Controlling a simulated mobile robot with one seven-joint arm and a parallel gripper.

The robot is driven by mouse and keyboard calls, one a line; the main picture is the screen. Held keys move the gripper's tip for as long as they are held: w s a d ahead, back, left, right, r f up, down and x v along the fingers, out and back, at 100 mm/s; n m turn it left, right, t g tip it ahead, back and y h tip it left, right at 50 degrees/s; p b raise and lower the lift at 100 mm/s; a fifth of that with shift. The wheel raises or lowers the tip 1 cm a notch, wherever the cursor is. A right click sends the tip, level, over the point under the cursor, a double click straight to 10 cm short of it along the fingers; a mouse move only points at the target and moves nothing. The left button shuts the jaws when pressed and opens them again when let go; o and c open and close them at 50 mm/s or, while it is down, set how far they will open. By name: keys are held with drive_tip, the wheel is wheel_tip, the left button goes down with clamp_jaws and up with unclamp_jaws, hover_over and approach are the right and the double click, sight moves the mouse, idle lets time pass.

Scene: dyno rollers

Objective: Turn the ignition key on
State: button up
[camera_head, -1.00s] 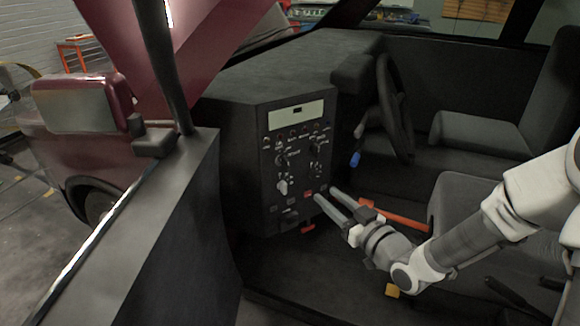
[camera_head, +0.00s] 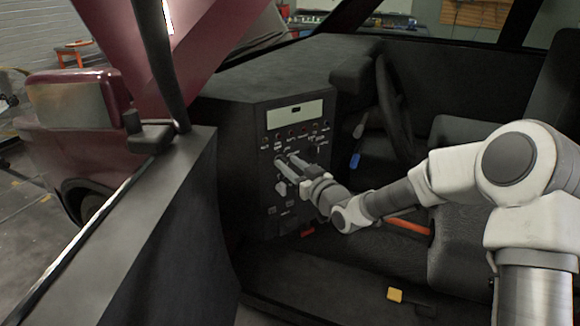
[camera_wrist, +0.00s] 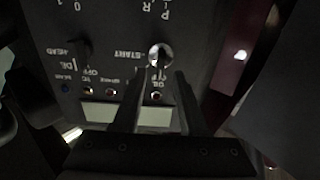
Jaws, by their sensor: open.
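The ignition switch (camera_wrist: 159,56), a round silver piece marked START and OFF, shows upside down on the dark control panel in the wrist view. I cannot make out the key's shape clearly in it. My gripper (camera_wrist: 160,74) is open, with one finger on each side just short of the switch in that picture. Whether the fingers touch it I cannot tell. In the head view my gripper (camera_head: 284,159) is at the upper left of the control panel (camera_head: 262,207), and its fingers cover the switch area.
A black knob (camera_wrist: 82,50) sits beside the switch in the wrist view. Small coloured buttons line the panel. The steering wheel (camera_head: 393,108) and a blue-tipped lever (camera_head: 355,160) are right of the panel. The open car door (camera_head: 150,240) stands at the left.

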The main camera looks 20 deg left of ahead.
drive_tip(key=shift+w+a, duration=0.1)
drive_tip(key=shift+c, duration=0.4)
clamp_jaws()
drive_tip(key=shift+m, duration=0.5)
drive_tip(key=m, duration=0.2)
drive_tip(key=m+p, duration=0.1)
drive_tip(key=shift+w+d+m, duration=0.25)
drive_tip(key=shift+m, duration=0.15)
drive_tip(key=shift+w+d+f+m+p, duration=0.1)
drive_tip(key=shift+m+p, duration=0.15)
drive_tip(key=shift+m, duration=0.7)
drive_tip(key=shift+w+f+m+p, duration=0.1)
drive_tip(key=shift+m+p, duration=0.1)
drive_tip(key=shift+m, duration=1.05)
drive_tip(key=shift+o, duration=0.4)
unclamp_jaws()
